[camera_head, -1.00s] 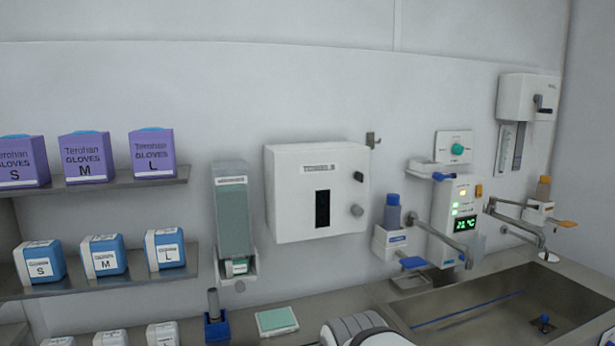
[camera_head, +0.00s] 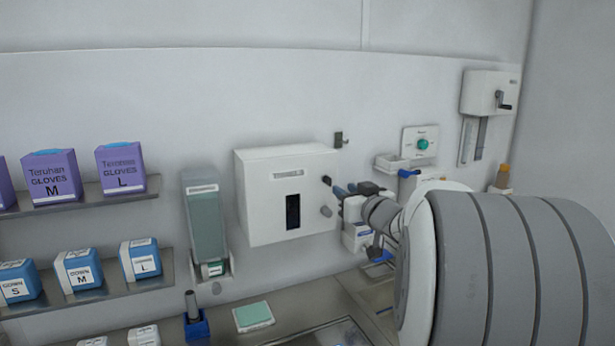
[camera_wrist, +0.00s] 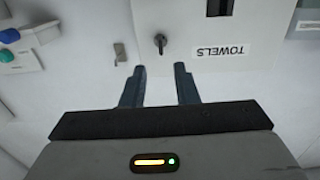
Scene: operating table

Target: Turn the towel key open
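The white towel dispenser (camera_head: 260,212) is fixed to the wall, with a dark slot in its front. Its small dark key (camera_head: 326,181) sticks out at the upper right of the front. In the wrist view, which is upside down, the key (camera_wrist: 160,43) shows with its round base beside the TOWELS label. My gripper (camera_head: 342,190) is just right of the key in the head view. In the wrist view my gripper (camera_wrist: 160,68) is open and empty, its fingers pointing at the dispenser. The key lies beyond the fingertips, in line with the gap, and seems untouched.
A metal hook (camera_head: 340,139) is on the wall above right. A tall dispenser (camera_head: 206,225) hangs to the left, near shelves of glove boxes. My arm hides much of the sink area at the right.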

